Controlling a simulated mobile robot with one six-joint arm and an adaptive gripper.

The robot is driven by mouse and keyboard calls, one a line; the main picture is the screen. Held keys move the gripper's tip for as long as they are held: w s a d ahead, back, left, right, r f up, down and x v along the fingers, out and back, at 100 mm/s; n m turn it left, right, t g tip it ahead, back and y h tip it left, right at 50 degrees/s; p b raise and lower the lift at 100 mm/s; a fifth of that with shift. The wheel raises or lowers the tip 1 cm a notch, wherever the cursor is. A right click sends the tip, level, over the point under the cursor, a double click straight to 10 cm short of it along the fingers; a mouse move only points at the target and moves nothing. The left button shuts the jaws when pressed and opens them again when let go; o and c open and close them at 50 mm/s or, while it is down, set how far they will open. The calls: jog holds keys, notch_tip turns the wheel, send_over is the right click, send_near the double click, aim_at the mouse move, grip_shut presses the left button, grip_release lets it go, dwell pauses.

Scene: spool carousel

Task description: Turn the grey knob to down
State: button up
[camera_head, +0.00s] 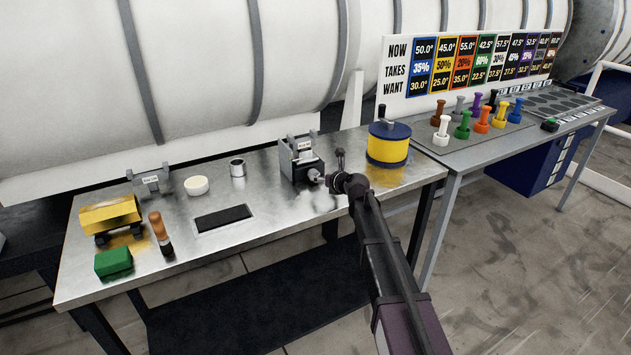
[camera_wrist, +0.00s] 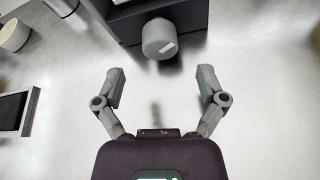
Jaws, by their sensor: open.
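The grey knob (camera_wrist: 160,38) sticks out from the front of a dark box (camera_wrist: 160,12) in the wrist view. A short white mark shows on the lower right of the knob's face. In the head view the knob (camera_head: 314,175) is at the front of the small dark grey box (camera_head: 300,160) on the metal bench. My gripper (camera_wrist: 160,73) is open and empty, its fingers spread wider than the knob. The knob lies just beyond the fingertips, roughly centred between them, not touching. In the head view my gripper (camera_head: 332,172) is just right of the knob.
On the bench (camera_head: 268,205), a yellow-and-blue drum with a crank (camera_head: 388,145) stands right of the box. A metal cup (camera_head: 237,168), white bowl (camera_head: 196,186) and dark inset panel (camera_head: 222,219) lie to the left. Coloured pegs (camera_head: 482,119) stand on the farther table.

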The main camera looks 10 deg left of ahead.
aim_at(313, 174)
jog(key=shift+b+x, duration=0.7)
jog(key=shift+x, duration=1.85)
jog(key=shift+c, duration=0.2)
jog(key=c, duration=1.1)
